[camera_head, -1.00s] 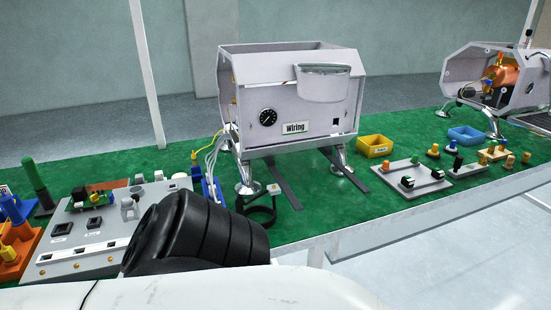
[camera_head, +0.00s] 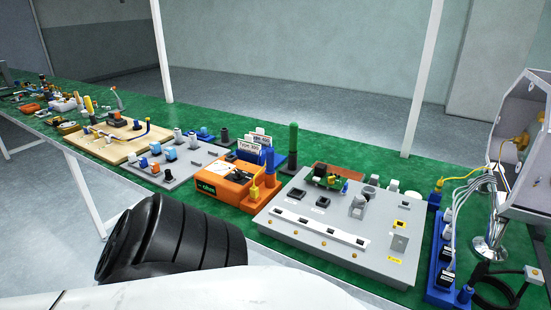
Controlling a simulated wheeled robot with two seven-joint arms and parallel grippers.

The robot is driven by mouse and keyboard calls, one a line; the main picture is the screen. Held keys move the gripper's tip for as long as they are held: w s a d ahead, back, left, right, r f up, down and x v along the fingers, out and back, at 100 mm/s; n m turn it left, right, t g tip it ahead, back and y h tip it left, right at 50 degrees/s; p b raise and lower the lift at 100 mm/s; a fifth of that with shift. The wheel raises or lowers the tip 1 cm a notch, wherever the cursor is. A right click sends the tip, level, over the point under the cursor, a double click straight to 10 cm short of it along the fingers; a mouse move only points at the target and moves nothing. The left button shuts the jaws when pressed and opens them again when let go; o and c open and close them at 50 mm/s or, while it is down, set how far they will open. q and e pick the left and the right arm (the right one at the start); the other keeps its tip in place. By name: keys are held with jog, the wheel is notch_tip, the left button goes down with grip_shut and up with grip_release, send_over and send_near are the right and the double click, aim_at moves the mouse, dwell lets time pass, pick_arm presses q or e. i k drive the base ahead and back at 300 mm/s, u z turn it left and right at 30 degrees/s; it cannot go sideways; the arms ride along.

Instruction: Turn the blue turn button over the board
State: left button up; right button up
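Neither of my grippers is in view. Only a black ribbed part and a white part of my own body show at the bottom, hiding the bench's near edge there.
An orange meter box (camera_head: 222,185) stands right of the grey board. A larger grey panel (camera_head: 325,230) with switches and a blue strip of plugs (camera_head: 442,265) lie further right. A white machine housing (camera_head: 525,150) stands at the right edge. White posts rise behind the bench.

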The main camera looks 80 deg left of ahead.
aim_at(344, 191)
jog(key=u, duration=2.3)
